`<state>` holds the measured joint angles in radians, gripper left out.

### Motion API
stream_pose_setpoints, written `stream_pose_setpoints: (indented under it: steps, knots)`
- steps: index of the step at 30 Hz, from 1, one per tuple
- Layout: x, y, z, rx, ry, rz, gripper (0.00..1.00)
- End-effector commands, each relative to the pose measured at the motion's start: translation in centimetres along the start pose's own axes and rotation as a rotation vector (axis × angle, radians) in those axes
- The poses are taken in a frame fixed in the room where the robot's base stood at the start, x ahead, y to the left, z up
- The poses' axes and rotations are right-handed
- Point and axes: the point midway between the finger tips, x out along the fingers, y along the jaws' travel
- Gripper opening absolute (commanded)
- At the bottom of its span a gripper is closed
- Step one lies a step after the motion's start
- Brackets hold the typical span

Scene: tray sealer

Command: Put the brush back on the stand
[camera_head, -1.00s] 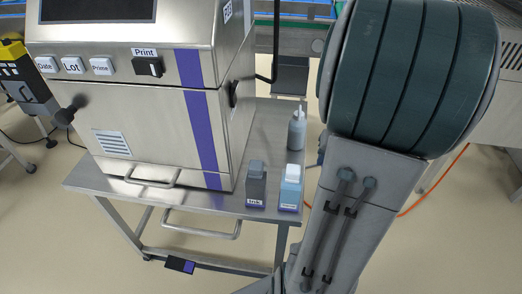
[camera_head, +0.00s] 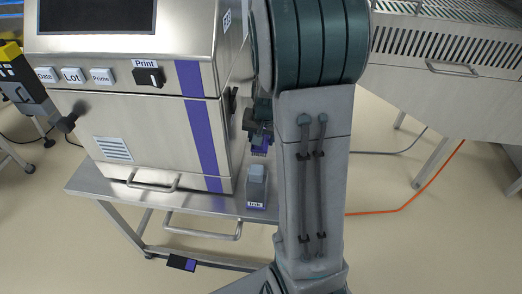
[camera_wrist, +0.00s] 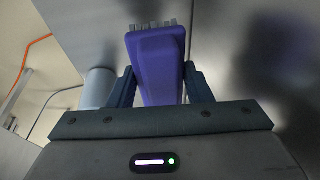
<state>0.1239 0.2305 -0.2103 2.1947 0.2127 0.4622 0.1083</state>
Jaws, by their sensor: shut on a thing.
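My gripper (camera_wrist: 160,86) is shut on the purple brush (camera_wrist: 158,58), with a finger on each side of it. The brush's pale bristles (camera_wrist: 152,26) show at its far end in the wrist view. In the head view my gripper (camera_head: 258,132) is beside the right side of the steel machine, over the table. A small purple part of the brush (camera_head: 259,151) shows below it. The rest of the brush is hidden there by my arm.
The steel machine (camera_head: 140,125) fills the table's left part. A grey cylindrical bottle (camera_wrist: 98,88) is left of the brush in the wrist view.

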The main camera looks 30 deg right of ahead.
Motion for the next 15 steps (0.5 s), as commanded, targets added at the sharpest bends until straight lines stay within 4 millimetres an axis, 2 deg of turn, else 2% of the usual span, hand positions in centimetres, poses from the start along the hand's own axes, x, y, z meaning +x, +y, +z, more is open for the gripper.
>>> stream_pose_setpoints:
  steps: [1,3,11,15]
  knots:
    - [1.1,0.3,0.4,0.002,-0.004,0.002,0.24]
    - [2.1,0.4,0.6,0.002,-0.004,0.001,0.24]
    - [3.8,0.7,1.0,0.001,-0.002,0.001,0.24]
    - [5.9,0.9,1.5,0.001,-0.003,0.001,0.24]
